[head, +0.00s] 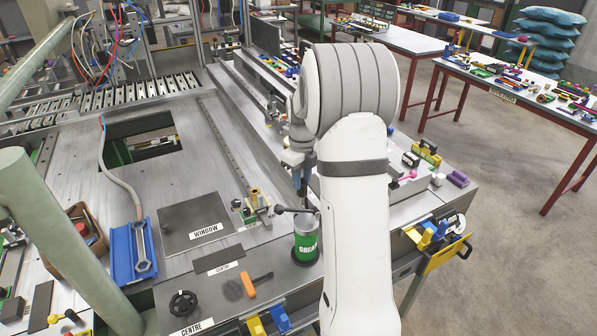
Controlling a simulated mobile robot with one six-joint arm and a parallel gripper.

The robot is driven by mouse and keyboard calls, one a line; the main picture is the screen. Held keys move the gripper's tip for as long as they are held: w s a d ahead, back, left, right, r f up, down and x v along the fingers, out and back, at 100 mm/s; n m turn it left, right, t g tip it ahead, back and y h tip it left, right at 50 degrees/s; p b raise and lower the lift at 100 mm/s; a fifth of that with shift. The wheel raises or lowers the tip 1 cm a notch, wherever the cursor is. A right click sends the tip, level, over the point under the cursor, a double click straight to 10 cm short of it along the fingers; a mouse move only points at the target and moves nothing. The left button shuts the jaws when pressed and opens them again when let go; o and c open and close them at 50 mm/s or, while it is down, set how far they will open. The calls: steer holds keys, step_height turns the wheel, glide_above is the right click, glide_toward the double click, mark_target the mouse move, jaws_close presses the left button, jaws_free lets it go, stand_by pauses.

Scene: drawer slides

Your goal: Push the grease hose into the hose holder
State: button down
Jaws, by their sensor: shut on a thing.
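My gripper (301,187) points down just above a can with a green label reading GREAS (306,246), partly behind my white arm. Its fingers are shut on a thin dark piece, which appears to be the grease hose; its shape is mostly hidden. A black bar with a round end (292,210) sticks out to the left over the can's top. I cannot tell whether this bar is part of the hose. I cannot make out the hose holder for certain; a small brass-coloured fitting (256,197) stands on the bench left of the can.
Yellow and blue parts (430,236) crowd the right edge. A long rail (222,142) runs behind.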

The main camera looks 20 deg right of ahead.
mark_target(302, 203)
steer(key=shift+w+f, duration=0.1)
stand_by(0.4)
steer(key=shift+n, duration=0.3)
steer(key=shift+f+b, duration=2)
steer(key=shift+f, duration=0.75)
steer(key=shift+f+b, duration=1.65)
steer(key=shift+f, duration=0.5)
steer(key=c, duration=1.1)
jaws_free()
steer(key=shift+o, duration=0.2)
steer(key=shift+r, duration=0.1)
